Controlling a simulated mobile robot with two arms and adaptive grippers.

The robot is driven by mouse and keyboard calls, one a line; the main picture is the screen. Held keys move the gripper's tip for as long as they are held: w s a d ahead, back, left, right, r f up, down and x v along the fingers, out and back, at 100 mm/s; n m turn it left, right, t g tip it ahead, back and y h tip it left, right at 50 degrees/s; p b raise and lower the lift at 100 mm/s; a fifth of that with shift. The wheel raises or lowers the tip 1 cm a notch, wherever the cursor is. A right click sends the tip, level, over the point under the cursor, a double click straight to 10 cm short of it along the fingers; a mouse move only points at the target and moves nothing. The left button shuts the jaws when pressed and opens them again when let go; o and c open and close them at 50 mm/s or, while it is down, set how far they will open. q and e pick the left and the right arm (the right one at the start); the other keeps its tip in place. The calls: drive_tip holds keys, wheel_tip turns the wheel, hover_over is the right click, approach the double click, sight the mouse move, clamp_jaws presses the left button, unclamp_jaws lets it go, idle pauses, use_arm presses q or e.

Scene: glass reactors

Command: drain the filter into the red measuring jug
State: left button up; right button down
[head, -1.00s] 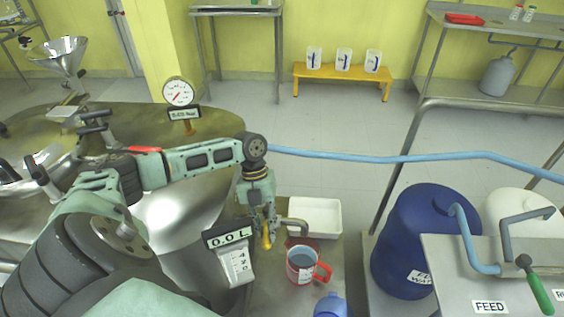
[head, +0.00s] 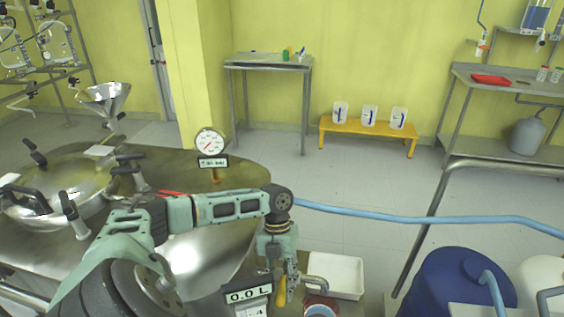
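The red measuring jug (head: 320,312) is at the bottom edge, mostly cut off. A grey bent outlet pipe (head: 317,281) ends just above it. A yellow valve handle (head: 281,290) is beside the pipe, behind a sign reading 0.0 L (head: 247,295). My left gripper (head: 286,281) points down at the yellow handle, its fingers overlapping it in the picture. I cannot tell whether they are closed on it. The filter is probably the large steel vessel (head: 190,255) behind my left arm, which hides part of it. My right gripper is not in view.
A white tray (head: 345,271) lies behind the jug. A gauge (head: 209,142) stands on the steel vessel. A blue hose (head: 420,218) crosses the floor area to the right. A blue drum (head: 452,277) is at lower right. Three white jugs stand on a yellow bench (head: 345,138).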

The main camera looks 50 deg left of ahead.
use_arm(q)
drive_tip(key=shift+o, duration=0.2)
drive_tip(key=v, duration=1.2)
idle(0.4)
